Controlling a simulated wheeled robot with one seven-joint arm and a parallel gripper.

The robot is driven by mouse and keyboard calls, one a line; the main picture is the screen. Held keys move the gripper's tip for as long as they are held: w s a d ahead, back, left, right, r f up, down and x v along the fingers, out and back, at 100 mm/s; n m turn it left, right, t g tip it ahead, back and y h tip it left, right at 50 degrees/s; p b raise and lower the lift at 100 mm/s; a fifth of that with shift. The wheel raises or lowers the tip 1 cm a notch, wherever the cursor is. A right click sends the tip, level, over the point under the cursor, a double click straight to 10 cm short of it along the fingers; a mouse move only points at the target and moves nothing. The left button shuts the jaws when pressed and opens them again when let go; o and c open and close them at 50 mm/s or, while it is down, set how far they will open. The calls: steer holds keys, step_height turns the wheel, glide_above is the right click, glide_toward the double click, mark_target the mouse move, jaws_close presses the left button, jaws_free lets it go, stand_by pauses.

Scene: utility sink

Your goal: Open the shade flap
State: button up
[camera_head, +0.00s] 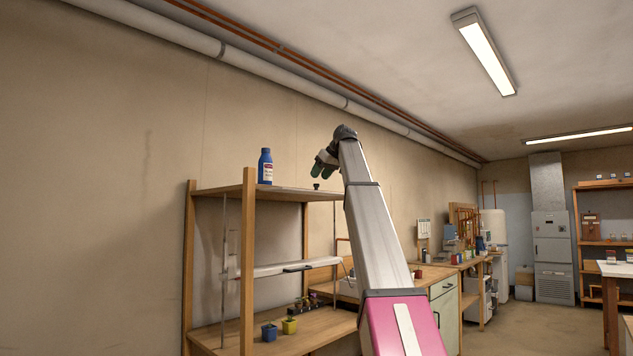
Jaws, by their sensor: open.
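I cannot pick out a shade flap with certainty. A long white panel (272,270) with a dark handle-like strip on its front edge hangs between the two boards of a wooden rack, above small potted plants; I cannot tell if it is the flap. My gripper (318,172), with dark green fingers, is at the end of my raised arm, open and seemingly empty. It appears above the rack's right end in the picture, apart from the white panel. My arm hides part of the rack's right side.
The wooden rack (248,235) stands against the wall. A blue bottle (265,166) and a small dark object (316,186) are on its top. A blue pot (269,332) and a yellow pot (290,326) stand below.

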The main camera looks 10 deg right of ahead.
steer(key=v, duration=0.6)
steer(key=shift+r, duration=0.2)
steer(key=shift+s, duration=0.15)
